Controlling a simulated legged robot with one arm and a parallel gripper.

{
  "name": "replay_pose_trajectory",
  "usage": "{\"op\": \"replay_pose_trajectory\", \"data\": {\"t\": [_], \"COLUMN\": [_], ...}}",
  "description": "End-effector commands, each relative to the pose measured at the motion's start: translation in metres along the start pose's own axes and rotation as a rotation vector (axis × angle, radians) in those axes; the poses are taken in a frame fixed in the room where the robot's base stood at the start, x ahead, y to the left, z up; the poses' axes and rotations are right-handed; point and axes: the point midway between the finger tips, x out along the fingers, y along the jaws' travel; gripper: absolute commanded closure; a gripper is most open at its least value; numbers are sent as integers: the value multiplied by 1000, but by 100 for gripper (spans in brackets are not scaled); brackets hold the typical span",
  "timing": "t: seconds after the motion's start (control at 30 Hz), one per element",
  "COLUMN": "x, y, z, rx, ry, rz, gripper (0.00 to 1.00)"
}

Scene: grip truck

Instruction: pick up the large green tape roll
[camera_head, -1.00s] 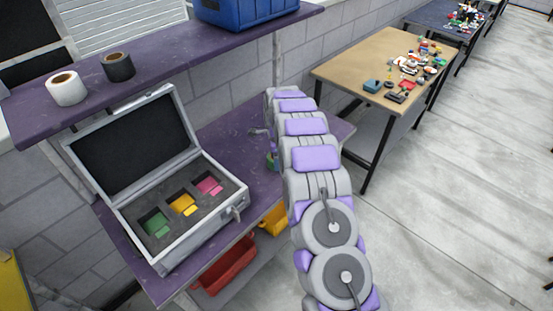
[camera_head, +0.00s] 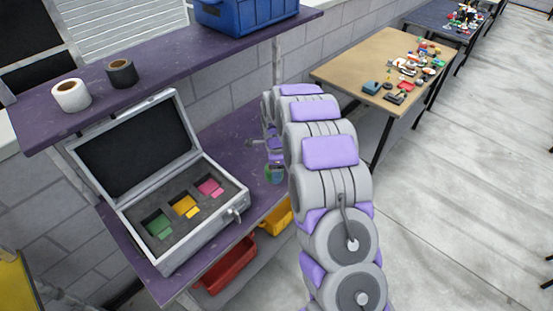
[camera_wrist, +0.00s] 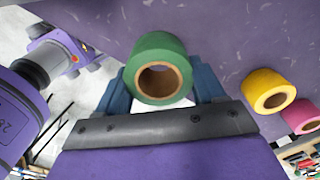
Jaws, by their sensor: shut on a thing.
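The large green tape roll (camera_wrist: 158,48) sits between the blue fingers of my gripper (camera_wrist: 160,84) in the wrist view. The fingers are shut on it, one on each side, and its brown core faces the camera. In the head view, my gripper is partly hidden by my arm over the purple bench, and a bit of the green roll (camera_head: 275,176) shows beside the arm. I cannot tell whether the roll touches the bench.
Yellow (camera_wrist: 266,89) and pink (camera_wrist: 301,116) rolls stand to the right in the wrist view. An open grey case (camera_head: 208,236) with coloured pieces in foam sits on the bench (camera_head: 228,135). White (camera_head: 71,95) and black (camera_head: 122,73) rolls stand on the shelf above.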

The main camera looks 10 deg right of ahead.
Motion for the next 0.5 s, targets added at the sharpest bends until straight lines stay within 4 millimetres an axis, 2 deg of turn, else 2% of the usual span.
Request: {"op": "replay_pose_trajectory", "data": {"t": [0.2, 0.5], "x": [-5, -8], "y": [38, 71], "z": [4, 9], "rx": [-2, -1], "ry": [1, 0], "rz": [0, -3], "gripper": [65, 65]}}
